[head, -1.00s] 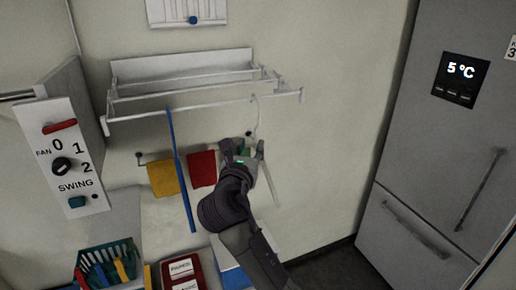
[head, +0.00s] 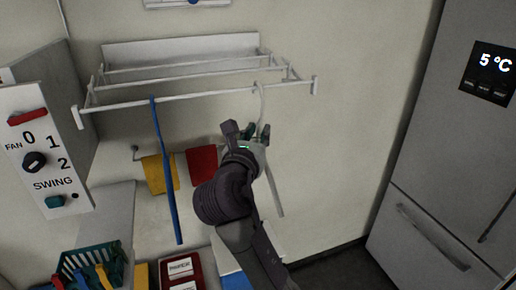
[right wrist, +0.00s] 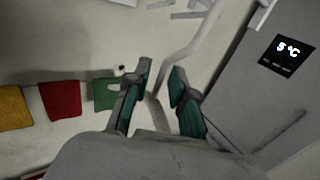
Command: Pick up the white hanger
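The white hanger (head: 262,104) hangs by its hook from the right part of the rack's front bar, seen nearly edge-on. Its lower part (head: 275,192) shows right of my right arm; its middle is hidden behind the gripper. My right gripper (head: 247,130) is just below the hook with its fingers apart. In the right wrist view, the hanger's neck (right wrist: 182,52) runs down into the gap between the open fingers (right wrist: 162,80). I cannot tell whether they touch it. My left gripper is not in view.
A blue hanger (head: 166,170) hangs left on the white rack (head: 200,98). Yellow (head: 160,175) and red (head: 202,166) cloths hang on the wall behind. A fan control panel (head: 45,160) stands left, a grey fridge (head: 440,150) right. A green basket (head: 75,262) is below.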

